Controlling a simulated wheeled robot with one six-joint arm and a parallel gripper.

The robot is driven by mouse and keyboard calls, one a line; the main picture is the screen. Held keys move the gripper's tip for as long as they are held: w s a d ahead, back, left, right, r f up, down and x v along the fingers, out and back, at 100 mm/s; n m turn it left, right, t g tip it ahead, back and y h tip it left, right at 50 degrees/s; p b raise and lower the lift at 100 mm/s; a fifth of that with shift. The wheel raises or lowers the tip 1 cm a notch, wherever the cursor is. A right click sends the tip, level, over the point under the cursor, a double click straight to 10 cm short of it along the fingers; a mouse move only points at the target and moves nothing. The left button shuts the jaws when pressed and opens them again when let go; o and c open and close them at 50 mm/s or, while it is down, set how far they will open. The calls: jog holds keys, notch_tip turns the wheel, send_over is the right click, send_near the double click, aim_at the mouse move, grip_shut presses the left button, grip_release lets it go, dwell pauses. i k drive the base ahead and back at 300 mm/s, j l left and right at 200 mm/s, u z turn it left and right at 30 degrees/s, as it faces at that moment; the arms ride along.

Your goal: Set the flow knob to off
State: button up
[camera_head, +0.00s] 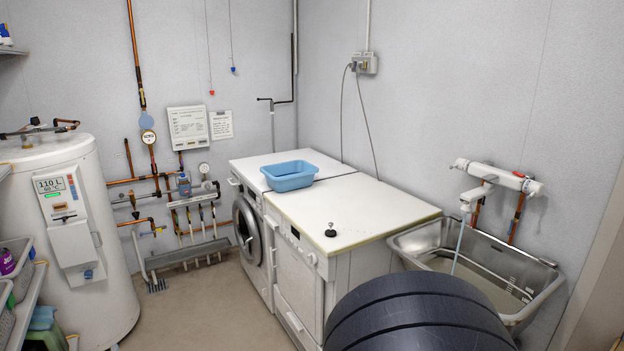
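A white wall-mounted mixer tap (497,178) sits on the right wall above a steel washtub basin (540,292). The tap has a left end knob (460,164) and a right end knob (533,187). I cannot tell from their markings which is the flow knob. A spout (473,196) points down from the tap. A thin pale stream of water (460,245) runs from it into the basin. Some water appears to lie in the basin. My gripper is not in view, and nothing is seen touching the tap.
A white-topped washing machine and cabinet (385,214) stand left of the basin. A dark rounded part of mine covers the basin's near left side. Open floor (215,310) lies left.

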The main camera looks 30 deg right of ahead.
aim_at(460, 164)
jog(key=i+l+z, duration=0.1)
jog(key=z, duration=1.4)
jog(key=i+j+z, duration=0.15)
jog(key=i+z, duration=0.35)
jog(key=i+j+z, duration=0.25)
jog(key=z, duration=0.25)
jog(key=i+j+z, duration=0.35)
jog(key=z, duration=0.15)
jog(key=i+j, duration=0.15)
jog(key=j, duration=0.2)
jog(key=i+j, duration=0.15)
jog(key=j, duration=0.15)
jog(key=i+j, duration=0.15)
jog(key=j, duration=0.2)
jog(key=l+z, duration=0.05)
